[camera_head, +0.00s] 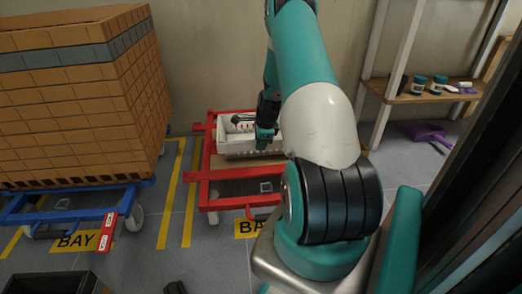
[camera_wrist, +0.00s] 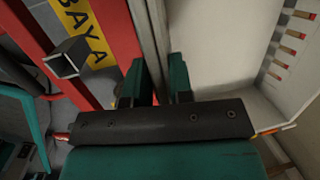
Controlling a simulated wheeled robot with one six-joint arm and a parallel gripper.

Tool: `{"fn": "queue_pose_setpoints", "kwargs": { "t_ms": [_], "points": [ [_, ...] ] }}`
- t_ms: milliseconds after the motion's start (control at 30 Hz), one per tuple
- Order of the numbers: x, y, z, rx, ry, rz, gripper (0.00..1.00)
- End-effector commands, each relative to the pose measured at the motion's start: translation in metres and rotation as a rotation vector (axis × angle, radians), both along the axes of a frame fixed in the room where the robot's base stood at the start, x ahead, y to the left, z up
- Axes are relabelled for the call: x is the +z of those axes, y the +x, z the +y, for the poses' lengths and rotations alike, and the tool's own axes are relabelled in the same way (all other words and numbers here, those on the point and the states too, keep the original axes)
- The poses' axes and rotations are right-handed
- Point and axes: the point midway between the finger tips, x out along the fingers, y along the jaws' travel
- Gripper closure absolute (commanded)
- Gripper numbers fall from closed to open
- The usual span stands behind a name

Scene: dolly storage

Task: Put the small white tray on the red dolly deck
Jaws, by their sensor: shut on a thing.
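The small white tray (camera_head: 222,133) is over the red dolly (camera_head: 203,165), towards the back of its wooden deck (camera_head: 228,164). A dark strip shows under its front edge; I cannot tell whether it touches the deck. My gripper (camera_head: 262,146) is at the tray's front side. In the wrist view my gripper (camera_wrist: 162,75) is shut on a wall of the white tray (camera_wrist: 215,50), one finger on each side. Red dolly frame (camera_wrist: 108,25) shows left of the tray there. My arm hides the tray's right part in the head view.
A blue dolly (camera_head: 75,203) with stacked brown crates (camera_head: 80,110) stands at the left. A shelf (camera_head: 420,95) with small jars is at the right, with a purple object (camera_head: 428,134) below it. Yellow floor lines (camera_head: 170,195) run between the dollies.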

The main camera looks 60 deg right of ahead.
Motion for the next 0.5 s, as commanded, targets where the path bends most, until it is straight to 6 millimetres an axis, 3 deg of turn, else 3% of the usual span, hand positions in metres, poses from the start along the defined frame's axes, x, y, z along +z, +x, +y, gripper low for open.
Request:
{"fn": "queue_pose_setpoints", "kwargs": {
  "t_ms": [67, 400, 433, 500],
  "points": [
    [-0.0152, 0.0004, -0.0004, 0.001, -0.002, -0.001, 1.00],
    [-0.0153, 0.0004, -0.0003, 0.000, -0.002, -0.001, 1.00],
    [-0.0158, 0.0000, 0.0001, 0.000, 0.000, 0.000, 0.74],
    [-0.0156, 0.0000, 0.0001, 0.000, 0.000, 0.000, 0.58]
  ]
}}
